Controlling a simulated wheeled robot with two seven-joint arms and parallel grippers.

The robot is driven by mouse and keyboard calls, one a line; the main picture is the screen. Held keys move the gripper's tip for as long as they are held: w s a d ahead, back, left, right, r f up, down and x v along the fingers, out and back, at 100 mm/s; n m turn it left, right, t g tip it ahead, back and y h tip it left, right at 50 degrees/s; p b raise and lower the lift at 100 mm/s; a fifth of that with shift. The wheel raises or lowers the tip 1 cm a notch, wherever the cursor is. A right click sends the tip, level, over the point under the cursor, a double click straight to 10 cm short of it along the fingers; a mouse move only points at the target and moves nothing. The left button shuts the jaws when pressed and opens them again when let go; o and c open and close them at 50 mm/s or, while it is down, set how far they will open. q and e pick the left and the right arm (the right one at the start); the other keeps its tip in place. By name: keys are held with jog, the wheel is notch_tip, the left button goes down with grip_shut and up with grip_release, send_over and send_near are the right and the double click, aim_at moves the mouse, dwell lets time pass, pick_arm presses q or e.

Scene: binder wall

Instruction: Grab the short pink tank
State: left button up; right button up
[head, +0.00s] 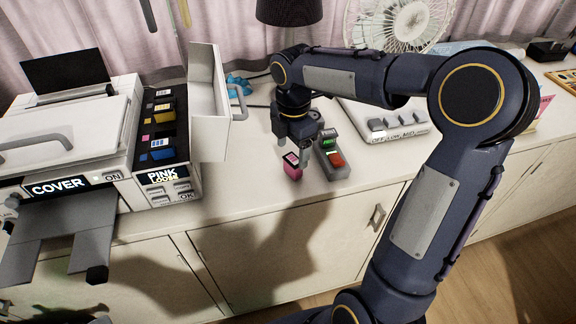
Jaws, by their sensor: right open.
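The short pink tank (293,171) is a small pink block with a dark top and a pale label. It stands upright on the white counter in the head view, near the counter's front edge. My right gripper (298,150) points down just above and behind the tank. It is open, and one finger shows close to the tank's right side. The other finger is hard to make out, and I cannot tell whether either finger touches the tank. My left gripper is not in view.
A grey device (332,158) with a green display and a red-orange part stands just right of the tank. A printer (70,140) with an open white side cover (210,105) and several ink tanks is at left. A white switch panel (385,122) and a fan (400,22) are behind.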

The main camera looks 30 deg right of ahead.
aim_at(293, 159)
jog(key=shift+w+f+n, duration=0.3)
jog(key=shift+w+f, duration=0.05)
jog(key=f, duration=0.2)
jog(key=f+p, duration=0.1)
jog(key=f, duration=0.2)
jog(key=d+f, duration=0.1)
jog(key=f, duration=0.1)
jog(key=shift+w+f, duration=0.25)
jog(key=c, duration=1)
jog(key=shift+r, duration=0.1)
